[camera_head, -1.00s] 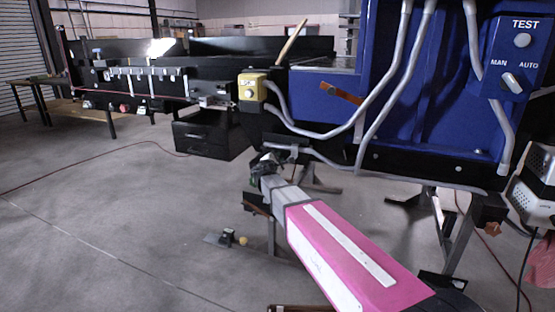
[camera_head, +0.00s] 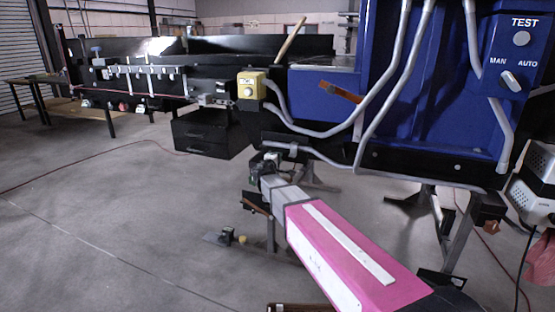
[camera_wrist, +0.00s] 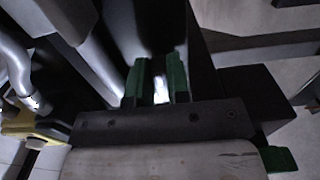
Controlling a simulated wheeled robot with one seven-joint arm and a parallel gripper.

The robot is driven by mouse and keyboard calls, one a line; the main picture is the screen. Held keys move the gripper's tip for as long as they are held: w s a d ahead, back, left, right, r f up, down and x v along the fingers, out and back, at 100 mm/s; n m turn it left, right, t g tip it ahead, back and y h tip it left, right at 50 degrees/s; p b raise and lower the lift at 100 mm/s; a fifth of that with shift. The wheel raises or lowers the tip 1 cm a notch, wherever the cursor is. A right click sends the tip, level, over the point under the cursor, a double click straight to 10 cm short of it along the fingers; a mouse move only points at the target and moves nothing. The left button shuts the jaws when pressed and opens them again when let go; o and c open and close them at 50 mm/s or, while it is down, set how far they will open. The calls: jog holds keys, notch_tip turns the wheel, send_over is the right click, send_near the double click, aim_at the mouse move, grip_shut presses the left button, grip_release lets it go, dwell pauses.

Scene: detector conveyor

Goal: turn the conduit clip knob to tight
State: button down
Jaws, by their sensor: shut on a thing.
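My gripper (camera_head: 268,160) is at the end of my pink and grey arm, below the yellow box and by the grey conduit (camera_head: 325,160) under the blue cabinet. In the wrist view its two green fingers (camera_wrist: 158,84) stand close together on a small bright piece (camera_wrist: 160,92), which seems to be the conduit clip knob. The fingers hide most of it, so its setting cannot be read. In the head view the knob is hidden by my gripper.
A yellow button box (camera_head: 251,86) is above my gripper, with grey conduits running right from it. The blue cabinet (camera_head: 430,100) has a MAN/AUTO switch (camera_head: 511,81). A black drawer unit (camera_head: 205,135) stands behind. The floor at left is mostly open.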

dwell(0.4)
jog(key=c, duration=1.1)
grip_release()
jog(key=v, duration=1)
jog(key=shift+s+a, duration=0.1)
jog(key=shift+s, duration=0.3)
